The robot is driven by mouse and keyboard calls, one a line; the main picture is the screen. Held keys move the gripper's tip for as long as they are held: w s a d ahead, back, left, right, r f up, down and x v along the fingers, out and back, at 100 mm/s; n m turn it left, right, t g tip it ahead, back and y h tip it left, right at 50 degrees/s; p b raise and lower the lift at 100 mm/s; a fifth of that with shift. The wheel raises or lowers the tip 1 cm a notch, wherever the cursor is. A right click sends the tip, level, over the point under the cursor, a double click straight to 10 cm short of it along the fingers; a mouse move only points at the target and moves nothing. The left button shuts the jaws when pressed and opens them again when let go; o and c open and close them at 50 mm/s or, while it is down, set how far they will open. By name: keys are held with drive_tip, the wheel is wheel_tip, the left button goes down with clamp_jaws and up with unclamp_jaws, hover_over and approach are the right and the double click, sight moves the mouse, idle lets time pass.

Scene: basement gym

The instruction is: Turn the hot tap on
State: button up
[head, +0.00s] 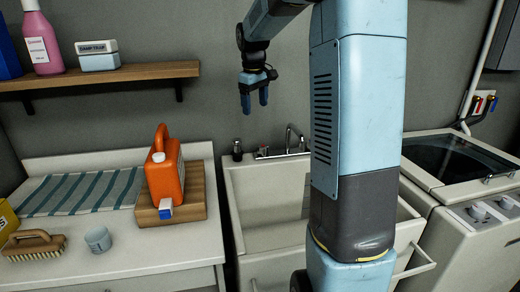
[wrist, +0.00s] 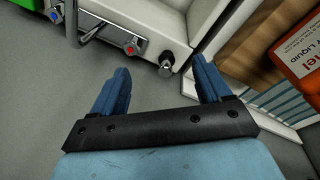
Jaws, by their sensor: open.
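The hot tap, marked red, is at the back left of the sink (head: 232,196); it shows in the wrist view (wrist: 131,49) and small in the head view (head: 262,152). The cold tap, marked blue, is at the upper left of the wrist view (wrist: 55,15). The curved metal spout (wrist: 88,28) rises between them. My gripper (head: 254,106) is open and empty, above the back left of the sink. In the wrist view its fingers (wrist: 160,66) point toward the sink's back edge; the hot tap is near the left fingertip and appears apart from it.
A small dark bottle (head: 237,150) stands left of the hot tap. An orange jug (head: 165,175) stands on a wooden block on the left counter. A shelf (head: 110,75) hangs at the upper left. A washing machine (head: 470,245) is on the right.

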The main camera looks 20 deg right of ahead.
drive_tip(key=n+g+y, duration=0.1)
drive_tip(key=n+g, duration=0.1)
approach(263, 146)
wheel_tip(263, 146, down, 11)
drive_tip(key=shift+s+d+r, duration=0.1)
drive_tip(key=shift+s+r, duration=0.05)
idle(0.4)
drive_tip(key=shift+c, duration=0.3)
